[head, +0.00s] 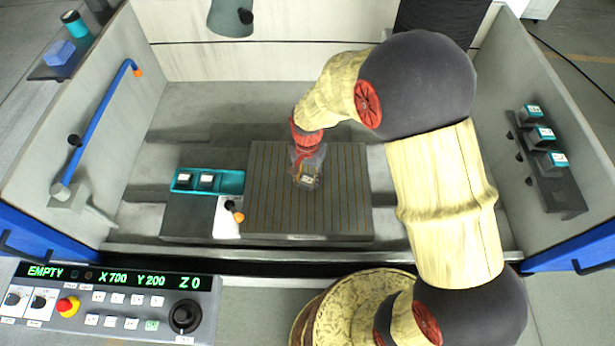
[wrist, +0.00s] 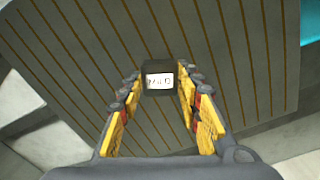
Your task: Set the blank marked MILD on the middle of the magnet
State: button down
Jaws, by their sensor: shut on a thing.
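The blank marked MILD (wrist: 160,80) is a small dark block with a white label, held between my fingertips in the wrist view. In the head view the blank (head: 307,181) shows at the end of my gripper (head: 307,174), which is shut on it. The magnet (head: 270,205) is a wide dark grey plate with thin brown stripes, and it also fills much of the wrist view (wrist: 85,60). The blank appears over the plate's middle in the head view. I cannot tell whether its underside touches the plate.
A teal tray (head: 233,181) with two blanks lies left of the magnet. A white plate with an orange-knobbed lever (head: 236,213) stands beside the magnet's left edge. A right wall shelf (head: 550,178) holds three small boxes. The control panel (head: 120,303) at front left reads EMPTY.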

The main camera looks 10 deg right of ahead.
jog(key=shift+f, duration=0.15)
jog(key=c, duration=1.2)
grip_release()
jog(key=shift+c, duration=0.2)
notch_tip(320, 180, up, 12)
jog(key=p, duration=0.2)
notch_tip(320, 180, up, 14)
jog(key=n+t, duration=0.3)
send_over(308, 179)
jog(key=s+d, duration=0.5)
jog(key=s, duration=0.2)
jog(key=s+d+r+n+t, duration=0.2)
jog(key=s+r, duration=0.5)
jog(key=s, duration=0.5)
jog(key=d+n, duration=0.1)
jog(key=d, duration=0.1)
jog(key=shift+s+d+r+n+t, duration=0.3)
jog(key=shift+s+d+n, duration=0.05)
jog(key=shift+n, duration=0.05)
